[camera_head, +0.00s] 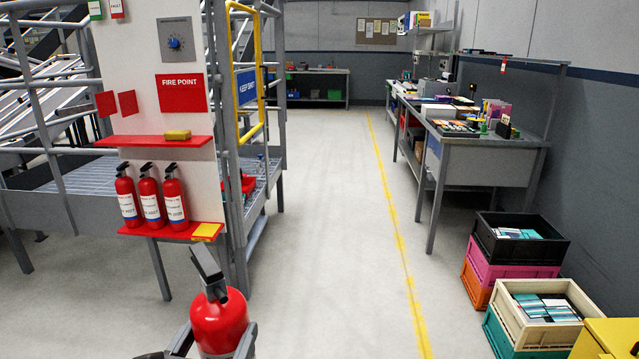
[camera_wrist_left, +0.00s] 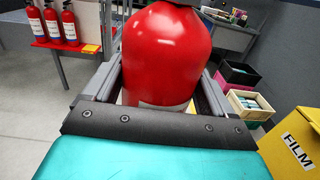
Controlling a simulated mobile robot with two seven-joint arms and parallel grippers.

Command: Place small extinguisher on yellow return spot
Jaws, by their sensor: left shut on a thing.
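A small red extinguisher (camera_head: 219,318) with a black top stands about upright in my left gripper (camera_head: 212,345), at the bottom of the head view. The gripper is shut on its body. In the left wrist view the extinguisher (camera_wrist_left: 164,55) fills the middle, between both fingers. The yellow return spot (camera_head: 207,230) is a small square at the right end of the lower red shelf (camera_head: 160,231), and it is bare. It also shows in the left wrist view (camera_wrist_left: 91,48). The held extinguisher is nearer to me than the shelf and apart from it. My right gripper is not in view.
Several red extinguishers (camera_head: 149,201) stand in a row on the shelf, left of the spot. An upper red shelf (camera_head: 130,141) holds a yellow block (camera_head: 177,134). Stacked crates (camera_head: 516,251) and a yellow box (camera_head: 608,338) stand at the right. The floor between is clear.

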